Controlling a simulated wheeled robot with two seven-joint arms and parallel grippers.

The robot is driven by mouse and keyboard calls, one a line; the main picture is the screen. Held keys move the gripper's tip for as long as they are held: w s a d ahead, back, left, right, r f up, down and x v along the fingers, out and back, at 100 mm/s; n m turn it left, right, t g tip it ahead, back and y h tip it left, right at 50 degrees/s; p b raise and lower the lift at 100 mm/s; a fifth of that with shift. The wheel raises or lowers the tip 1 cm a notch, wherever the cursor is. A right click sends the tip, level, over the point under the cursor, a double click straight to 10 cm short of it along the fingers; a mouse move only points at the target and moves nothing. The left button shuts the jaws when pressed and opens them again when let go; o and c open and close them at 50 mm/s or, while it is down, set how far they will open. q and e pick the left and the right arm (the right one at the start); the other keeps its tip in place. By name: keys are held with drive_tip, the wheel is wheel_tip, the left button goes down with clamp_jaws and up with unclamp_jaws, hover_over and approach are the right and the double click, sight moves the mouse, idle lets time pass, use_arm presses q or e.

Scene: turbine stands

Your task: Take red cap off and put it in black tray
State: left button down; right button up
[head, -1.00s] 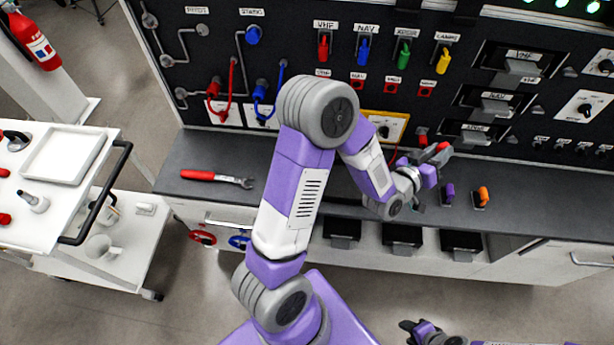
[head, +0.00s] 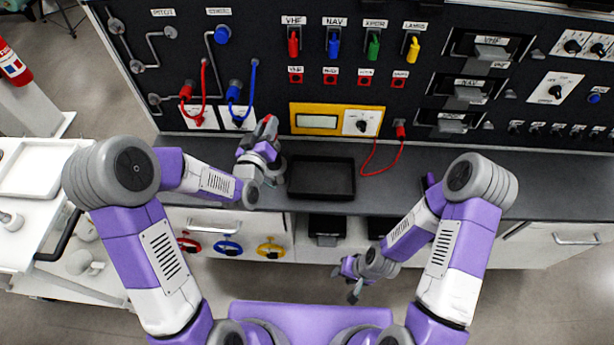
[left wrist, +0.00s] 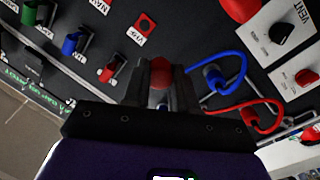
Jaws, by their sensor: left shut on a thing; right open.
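My left gripper (head: 267,127) is shut on a small red cap (left wrist: 160,70). Only the cap's round red end shows between the dark fingers in the left wrist view. In the head view the gripper is above the back of the grey worktop, in front of the panel. The black tray (head: 321,196) lies on the worktop just right of the left gripper and looks empty. My right gripper (head: 355,285) is open and empty, low in front of the bench.
The upright panel (head: 275,60) carries switches, a yellow-framed meter (head: 317,121), and looped red (head: 204,83) and blue (head: 252,85) cables. A red lead ends at a red plug (head: 400,131). A white cart (head: 35,170) stands at left. The worktop right of the tray is largely clear.

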use_arm(q)
drive_tip(key=shift+w+d+f+m+g+h+b, duration=0.15)
drive_tip(key=shift+d+f+m+g+h+b, duration=0.85)
drive_tip(key=shift+d+f+h+b, duration=1.35)
drive_tip(key=shift+w+d+f+m+g+h+b, duration=0.1)
drive_tip(key=shift+d+f+m+g+h+b, duration=1.1)
drive_tip(key=shift+f, duration=2.2)
drive_tip(key=shift+w+d+f+m+g+h+b, duration=0.25)
drive_tip(key=shift+d+f+m+h+b, duration=1.1)
drive_tip(key=shift+d+f, duration=1.4)
drive_tip(key=c, duration=0.8)
unclamp_jaws()
drive_tip(key=shift+s+a, duration=0.15)
drive_tip(key=shift+a, duration=0.1)
drive_tip(key=p+v, duration=0.1)
drive_tip(key=v, duration=0.6)
drive_tip(key=shift+s+r, duration=0.1)
drive_tip(key=shift+s, duration=0.05)
drive_tip(key=shift+a, duration=0.1)
drive_tip(key=shift+s, duration=0.1)
